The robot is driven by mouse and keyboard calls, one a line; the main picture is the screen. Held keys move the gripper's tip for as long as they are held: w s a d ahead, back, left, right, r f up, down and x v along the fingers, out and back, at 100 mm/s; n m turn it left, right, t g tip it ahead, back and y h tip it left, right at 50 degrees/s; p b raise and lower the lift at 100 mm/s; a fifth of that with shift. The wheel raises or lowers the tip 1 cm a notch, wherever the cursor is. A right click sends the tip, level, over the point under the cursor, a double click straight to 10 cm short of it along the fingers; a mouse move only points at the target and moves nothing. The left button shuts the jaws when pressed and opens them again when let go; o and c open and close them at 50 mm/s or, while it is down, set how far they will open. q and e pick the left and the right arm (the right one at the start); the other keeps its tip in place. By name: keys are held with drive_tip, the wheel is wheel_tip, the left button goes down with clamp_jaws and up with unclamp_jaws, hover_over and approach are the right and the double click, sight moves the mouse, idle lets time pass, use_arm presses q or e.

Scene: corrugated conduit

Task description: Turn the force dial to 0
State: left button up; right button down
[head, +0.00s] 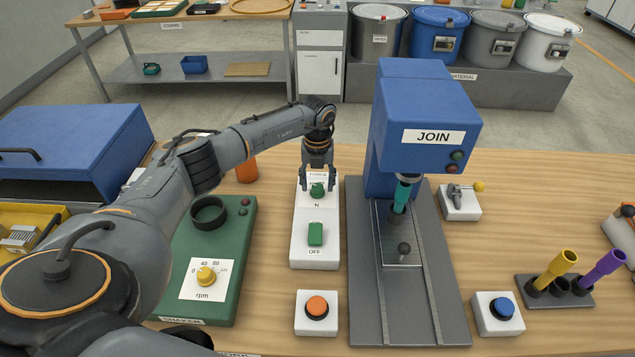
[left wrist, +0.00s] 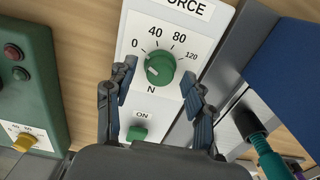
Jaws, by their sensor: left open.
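The green force dial (left wrist: 160,68) sits on a white panel marked FORCE, with 0, 40, 80 and 120 around it and N below. A pale mark on the knob points to its left side, toward the 0 side; its exact reading is hard to tell. My left gripper (left wrist: 157,92) is open and empty, with one finger to each side of the dial and apart from it. In the head view, my left gripper (head: 318,186) points down over the dial (head: 317,191) on the white control box (head: 314,258) and partly hides its scale. My right gripper is not in view.
A green ON/OFF switch (head: 315,233) is just below the dial. The blue JOIN press (head: 425,110) stands close on the right. The green shaker (head: 232,275) with its yellow rpm dial (head: 206,276) is on the left. An orange button (head: 317,306) lies in front.

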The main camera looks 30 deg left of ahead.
sight(317, 186)
use_arm(q)
wheel_tip(317, 186, up, 12)
drive_tip(key=shift+f, duration=0.15)
idle(0.7)
